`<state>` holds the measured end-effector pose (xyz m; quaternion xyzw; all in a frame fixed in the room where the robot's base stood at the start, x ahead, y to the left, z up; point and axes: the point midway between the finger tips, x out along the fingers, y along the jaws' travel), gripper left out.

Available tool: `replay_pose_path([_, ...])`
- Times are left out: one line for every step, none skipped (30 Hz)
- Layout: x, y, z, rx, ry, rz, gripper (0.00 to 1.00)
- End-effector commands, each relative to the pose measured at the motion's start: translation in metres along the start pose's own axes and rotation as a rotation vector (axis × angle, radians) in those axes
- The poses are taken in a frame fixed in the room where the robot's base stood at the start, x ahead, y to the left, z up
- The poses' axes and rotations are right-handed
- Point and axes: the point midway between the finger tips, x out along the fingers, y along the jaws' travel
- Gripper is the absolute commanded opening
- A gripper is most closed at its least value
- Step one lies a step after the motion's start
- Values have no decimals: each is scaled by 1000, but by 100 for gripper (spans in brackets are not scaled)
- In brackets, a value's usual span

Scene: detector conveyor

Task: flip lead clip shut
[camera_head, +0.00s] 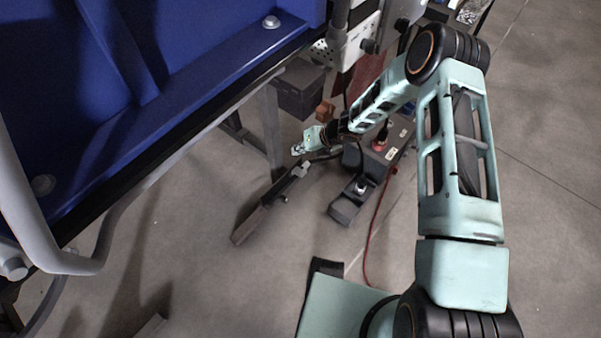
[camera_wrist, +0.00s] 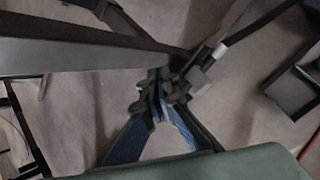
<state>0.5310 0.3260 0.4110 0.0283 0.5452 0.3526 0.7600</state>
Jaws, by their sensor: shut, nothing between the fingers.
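My gripper (camera_head: 298,150) is at the end of my outstretched arm, near the middle of the head view. In the wrist view my gripper (camera_wrist: 162,95) has its blue fingers brought together at dark tips, with no gap that I can see. A small grey piece (camera_wrist: 201,76) lies close to the right of the fingertips and looks like the lead clip. I cannot tell whether it touches them or whether its flap is up or down. In the head view a small light fitting (camera_head: 300,169) sits just below my gripper, at the upper end of a dark bar.
The dark bar (camera_head: 262,207) slants down to the left below my gripper. A large blue machine housing (camera_head: 190,60) with a grey tube rail fills the upper left. A dark box (camera_head: 299,88) stands behind. A red cable (camera_head: 372,230) runs over open grey floor.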

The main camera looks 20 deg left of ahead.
Motion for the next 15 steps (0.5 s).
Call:
replay_pose_path([0,0,0,0,0,0,0])
replay_pose_path([0,0,0,1,0,-1,0])
replay_pose_path([0,0,0,1,0,-1,0])
replay_pose_path([1,-1,0,1,0,-1,0])
replay_pose_path([2,-1,-1,1,0,-1,0])
replay_pose_path([3,-3,-2,2,0,-1,0])
replay_pose_path([5,-4,-4,3,0,-1,0])
replay_pose_path([7,-5,-5,4,0,-1,0])
replay_pose_path([10,-8,-7,4,0,-1,0])
replay_pose_path([13,-10,-9,4,0,-1,0])
replay_pose_path([16,-12,-11,4,0,-1,0])
replay_pose_path([20,-14,-14,4,0,-1,0])
replay_pose_path([24,-17,-16,4,0,-1,0])
replay_pose_path([27,-19,-19,4,0,-1,0])
replay_pose_path([31,-22,-22,3,0,-1,0])
